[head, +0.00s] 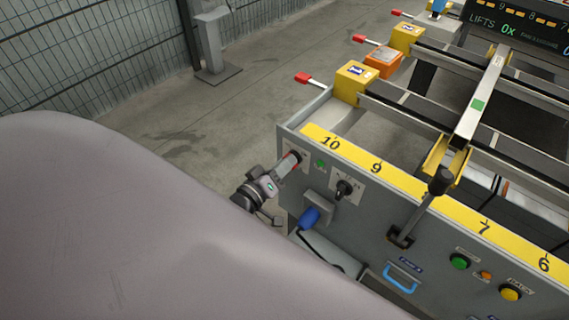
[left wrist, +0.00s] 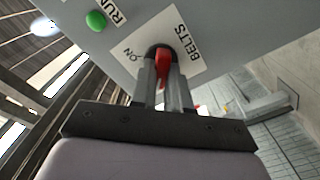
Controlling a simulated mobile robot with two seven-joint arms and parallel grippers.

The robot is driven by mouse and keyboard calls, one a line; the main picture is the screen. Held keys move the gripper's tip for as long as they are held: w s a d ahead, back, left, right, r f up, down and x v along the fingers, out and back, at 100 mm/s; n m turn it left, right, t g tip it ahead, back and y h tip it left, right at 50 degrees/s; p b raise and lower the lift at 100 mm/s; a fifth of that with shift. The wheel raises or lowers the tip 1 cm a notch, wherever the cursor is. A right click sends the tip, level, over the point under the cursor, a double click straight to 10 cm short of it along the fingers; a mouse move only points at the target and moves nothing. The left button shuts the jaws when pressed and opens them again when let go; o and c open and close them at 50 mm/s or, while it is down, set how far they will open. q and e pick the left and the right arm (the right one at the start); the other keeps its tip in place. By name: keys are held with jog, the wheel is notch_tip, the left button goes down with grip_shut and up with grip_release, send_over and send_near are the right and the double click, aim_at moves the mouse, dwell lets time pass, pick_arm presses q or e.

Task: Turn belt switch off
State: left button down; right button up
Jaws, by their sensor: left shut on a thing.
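The belt switch is a red handle (left wrist: 163,62) on a white plate (left wrist: 180,32) marked BELTS and ON in the left wrist view. It sits on the front panel of the grey table. My left gripper (head: 289,164) reaches it at the panel's left end in the head view. Its two grey fingers are shut on the red handle, one on each side. The handle points roughly along the gripper in the left wrist view. Any OFF mark is hidden or out of view. My right gripper is not in view.
A green lamp (head: 320,163) is right beside the switch. Green (head: 459,262) and yellow (head: 510,292) buttons are lower right. Open floor lies behind.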

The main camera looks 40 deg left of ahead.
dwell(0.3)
pick_arm(q)
jog(key=c, duration=1.1)
grip_release()
jog(key=shift+s, duration=0.1)
jog(key=s, duration=0.7)
jog(key=shift+a, duration=0.3)
jog(key=s+d+m+g+h+p, duration=0.1)
jog(key=s+d+m+g+p, duration=0.4)
jog(key=s+d+m, duration=0.5)
jog(key=shift+s+d+f+g, duration=0.2)
jog(key=shift+s+g, duration=0.45)
jog(key=shift+g, duration=0.55)
